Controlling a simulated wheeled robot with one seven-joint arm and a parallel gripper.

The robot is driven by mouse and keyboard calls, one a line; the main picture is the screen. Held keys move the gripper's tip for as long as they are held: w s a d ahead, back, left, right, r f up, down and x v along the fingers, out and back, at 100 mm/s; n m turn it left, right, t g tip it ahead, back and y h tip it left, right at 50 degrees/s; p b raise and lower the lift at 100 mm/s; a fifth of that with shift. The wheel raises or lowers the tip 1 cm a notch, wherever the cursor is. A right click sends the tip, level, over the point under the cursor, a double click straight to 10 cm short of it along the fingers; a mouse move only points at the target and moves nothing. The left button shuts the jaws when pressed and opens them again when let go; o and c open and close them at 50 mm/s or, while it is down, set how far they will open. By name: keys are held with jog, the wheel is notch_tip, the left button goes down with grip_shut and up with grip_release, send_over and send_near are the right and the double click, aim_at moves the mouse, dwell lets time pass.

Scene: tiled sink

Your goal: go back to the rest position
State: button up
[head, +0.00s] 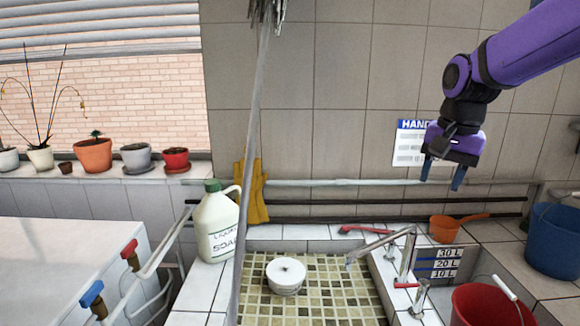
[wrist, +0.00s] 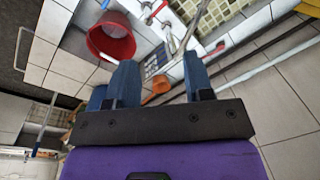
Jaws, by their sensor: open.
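My gripper (head: 442,172) is at the upper right of the head view, raised in front of the tiled wall. Its two blue fingers are spread apart and point down, with nothing between them. In the wrist view my gripper (wrist: 160,85) also shows its fingers apart and empty. It hangs above the right part of the sink area, clear of the things below. The purple arm reaches in from the upper right.
A white pot (head: 286,276) sits in the tiled basin. A soap jug (head: 217,226) stands on the left ledge. An orange scoop (head: 446,229), a red bucket (head: 485,306) and a blue bucket (head: 553,242) are at right. A tap (head: 408,250) rises mid-right. A grey pole (head: 250,150) stands in front.

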jog(key=s+d+r+n+t, duration=0.1)
jog(key=s+n+t, duration=0.3)
jog(key=s, duration=1.7)
jog(key=n, duration=0.2)
jog(key=shift+d+n+h, duration=0.3)
jog(key=shift+d+h, duration=0.05)
jog(key=shift+h, duration=0.05)
